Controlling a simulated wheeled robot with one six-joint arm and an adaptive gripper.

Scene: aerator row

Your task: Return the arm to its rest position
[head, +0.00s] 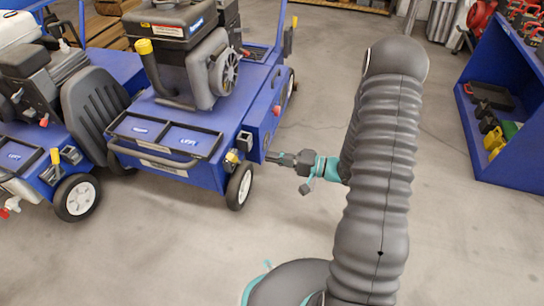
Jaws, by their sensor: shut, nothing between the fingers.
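My gripper (283,159) is small in the head view, just left of my grey ribbed arm. It is dark, with a teal wrist part behind it, and points left toward the lower side of a blue aerator (205,139). The fingertips look close to the machine's side behind its front wheel; whether they touch it cannot be told from here. The gripper is shut and nothing shows in it. My arm rises in front of the camera and hides part of the floor.
A blue shelf (497,128) with tools and red items is at the right. The concrete floor (450,240) is clear between the machines and the shelf. Pallets (345,5) lie at the back.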

